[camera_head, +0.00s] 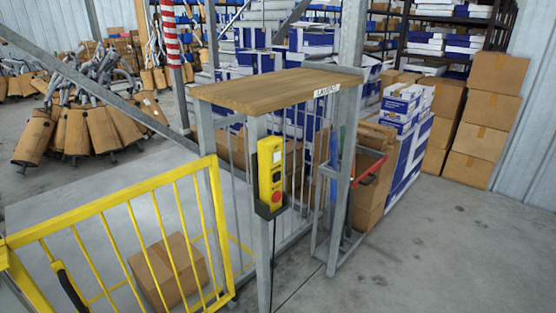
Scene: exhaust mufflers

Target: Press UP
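A yellow push-button control box (265,165) hangs upright on a grey metal post below the wooden top. A red round button (276,197) sits low on its front face. Smaller dark buttons (276,178) sit above it, but their labels are too small to read, so I cannot tell which is UP. The box's lower end sits in a black holder (268,211). Neither of my grippers is in view.
A wooden tabletop (270,88) juts out above the box. A yellow barred gate (125,205) stands at the left, with a cardboard box (170,270) behind it. A grey rack (338,235) stands right of the post. Concrete floor (430,260) is clear at right.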

